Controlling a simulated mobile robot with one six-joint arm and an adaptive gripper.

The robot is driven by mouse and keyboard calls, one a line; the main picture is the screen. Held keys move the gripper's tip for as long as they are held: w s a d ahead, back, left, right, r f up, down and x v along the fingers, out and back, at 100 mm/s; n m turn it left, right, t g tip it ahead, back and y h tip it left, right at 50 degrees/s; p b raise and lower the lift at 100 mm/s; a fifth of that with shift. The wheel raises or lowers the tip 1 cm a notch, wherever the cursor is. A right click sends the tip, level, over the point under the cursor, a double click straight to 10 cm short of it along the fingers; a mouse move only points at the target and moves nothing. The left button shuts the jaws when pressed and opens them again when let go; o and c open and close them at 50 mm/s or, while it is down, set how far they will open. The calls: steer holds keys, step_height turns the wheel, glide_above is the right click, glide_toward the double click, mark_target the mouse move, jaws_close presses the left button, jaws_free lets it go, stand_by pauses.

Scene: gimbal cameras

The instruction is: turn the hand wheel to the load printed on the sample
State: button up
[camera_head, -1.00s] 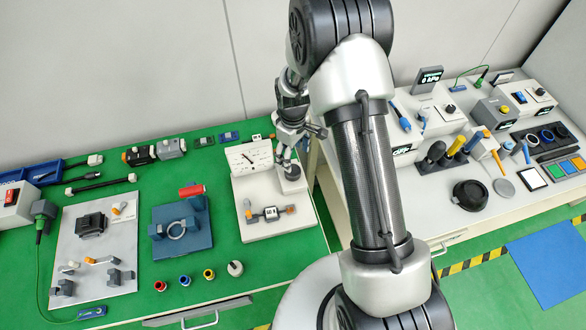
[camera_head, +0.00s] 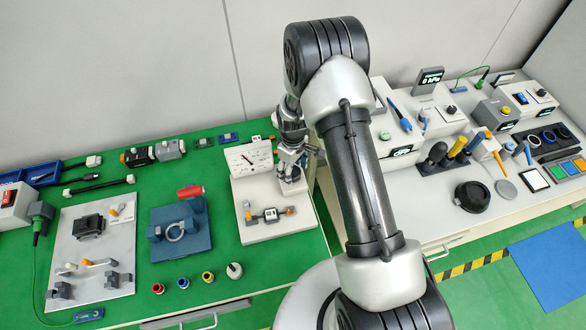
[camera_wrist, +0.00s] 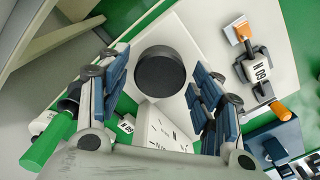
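The hand wheel (camera_wrist: 160,72) is a round dark knob on the white test stand (camera_wrist: 191,38). In the wrist view it lies between the spread fingers of my gripper (camera_wrist: 158,88), with a gap on both sides. My gripper (camera_head: 291,165) is open and empty over the wheel; in the head view it mostly hides the wheel. The dial panel (camera_head: 246,158) has a dark slanted needle; its scale is too small to read. The sample (camera_wrist: 257,68) sits on the stand's base between grey and orange holders, its label upside down, seemingly reading 60 N.
A blue fixture (camera_head: 182,232) stands left of the stand, with a red cylinder (camera_head: 190,191) at its back. Small coloured pots (camera_head: 183,283) and a white knob (camera_head: 234,270) lie in front. A second white bench (camera_head: 447,208) with instruments is at right.

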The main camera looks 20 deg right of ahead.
steer(key=c, duration=0.8)
steer(key=shift+m, duration=0.3)
steer(key=m+b, duration=0.1)
steer(key=m, duration=0.2)
steer(key=shift+m+b, duration=0.3)
steer(key=shift+b, duration=0.05)
steer(key=shift+a+m+b, duration=0.1)
steer(key=shift+m+b, duration=0.45)
steer(key=shift+m, duration=1.55)
steer(key=o, duration=1.1)
steer(key=shift+c, duration=0.2)
